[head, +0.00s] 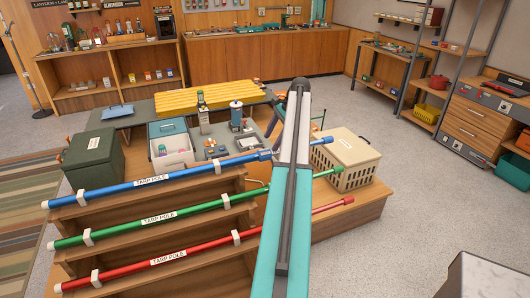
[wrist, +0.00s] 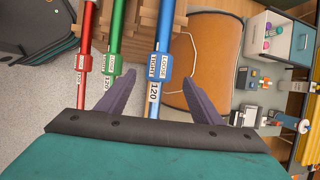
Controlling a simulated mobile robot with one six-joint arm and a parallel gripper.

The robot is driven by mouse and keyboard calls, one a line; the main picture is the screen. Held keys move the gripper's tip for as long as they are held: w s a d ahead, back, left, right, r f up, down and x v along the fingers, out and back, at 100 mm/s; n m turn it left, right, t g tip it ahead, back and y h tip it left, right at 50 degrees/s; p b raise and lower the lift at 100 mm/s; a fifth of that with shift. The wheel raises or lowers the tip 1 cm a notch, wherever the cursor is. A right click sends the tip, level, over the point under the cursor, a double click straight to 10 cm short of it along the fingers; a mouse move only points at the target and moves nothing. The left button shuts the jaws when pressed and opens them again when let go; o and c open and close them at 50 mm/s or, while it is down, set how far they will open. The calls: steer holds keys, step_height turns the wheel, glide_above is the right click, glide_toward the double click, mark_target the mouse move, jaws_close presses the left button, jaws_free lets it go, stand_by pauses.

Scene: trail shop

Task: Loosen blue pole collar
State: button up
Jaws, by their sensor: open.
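The blue tarp pole (head: 150,182) lies across the wooden rack in the head view, above the green pole and the red pole. In the wrist view the blue collar (wrist: 158,66) sits on this pole, with a white label reading LOOSE and TIGHT. A scale marked 120 shows on the pole (wrist: 153,91) beside it. My gripper (wrist: 160,74) is open, its two purple fingers on either side of the blue collar in the picture. I cannot tell whether they touch it.
The green pole (head: 150,215) and red pole (head: 150,260) run parallel. In the wrist view the green collar (wrist: 111,64) is close to my left finger; the red collar (wrist: 83,61) is farther left. A cream crate (head: 345,160) and a green box (head: 92,158) stand behind the poles.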

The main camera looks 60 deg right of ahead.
mark_target(267, 150)
steer(key=shift+p+x, duration=1.1)
steer(key=shift+x, duration=2.8)
steer(key=shift+c, duration=0.4)
steer(key=c, duration=1)
steer(key=shift+a, duration=0.25)
steer(key=shift+d, duration=0.15)
